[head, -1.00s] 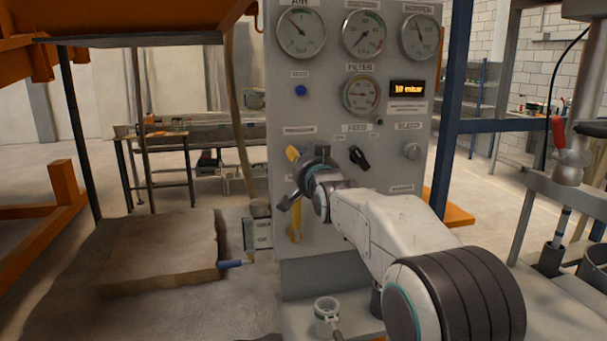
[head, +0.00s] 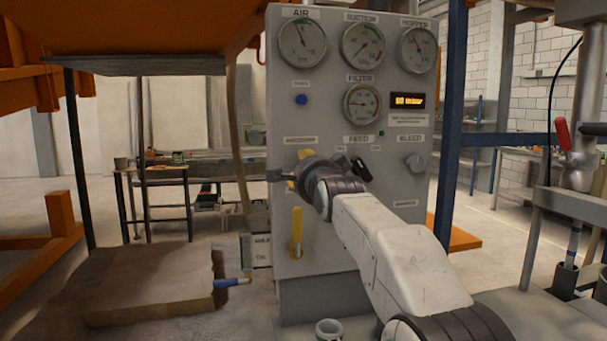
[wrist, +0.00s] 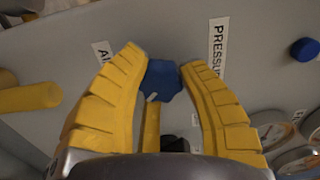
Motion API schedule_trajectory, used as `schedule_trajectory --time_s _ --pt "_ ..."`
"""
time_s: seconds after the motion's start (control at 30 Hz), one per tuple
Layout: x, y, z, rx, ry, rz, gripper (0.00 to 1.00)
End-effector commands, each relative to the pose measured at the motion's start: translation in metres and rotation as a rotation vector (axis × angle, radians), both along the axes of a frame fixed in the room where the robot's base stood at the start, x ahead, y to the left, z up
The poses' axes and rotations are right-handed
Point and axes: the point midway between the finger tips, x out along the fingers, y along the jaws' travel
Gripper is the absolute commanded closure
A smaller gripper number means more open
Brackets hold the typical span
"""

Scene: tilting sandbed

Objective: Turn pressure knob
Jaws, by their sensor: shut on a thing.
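A blue faceted knob (wrist: 163,82) sits between the tips of my yellow-fingered gripper (wrist: 163,68) in the wrist view, with a finger on each side. A label reading PRESSURE (wrist: 218,48) is to the right of the knob on the grey panel. In the head view my gripper (head: 290,177) is at the lower left of the panel (head: 330,115). The knob is hidden there behind my gripper and wrist.
The panel carries several gauges (head: 362,104), a lit display (head: 407,102), a blue button (head: 301,100), a black feed knob (head: 361,170), a grey bleed knob (head: 415,163) and a yellow lever (head: 296,230) below my gripper. A brown block (head: 150,285) lies at left.

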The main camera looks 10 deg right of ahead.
Motion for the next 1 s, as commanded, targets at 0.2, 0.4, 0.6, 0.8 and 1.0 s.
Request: schedule_trajectory --time_s 0.2,0.4,0.6,0.8,1.0 --pt "-0.0011 -0.0026 0.0057 0.084 -0.016 -0.004 0.94" --pt "-0.0011 -0.0028 0.0056 0.119 -0.016 -0.004 0.94" --pt "-0.0011 -0.0030 0.0055 0.127 -0.015 -0.004 0.94" --pt "-0.0010 -0.0031 0.0053 0.126 -0.015 -0.004 0.94" --pt "-0.0008 -0.0026 0.0038 0.125 -0.011 -0.003 0.47"
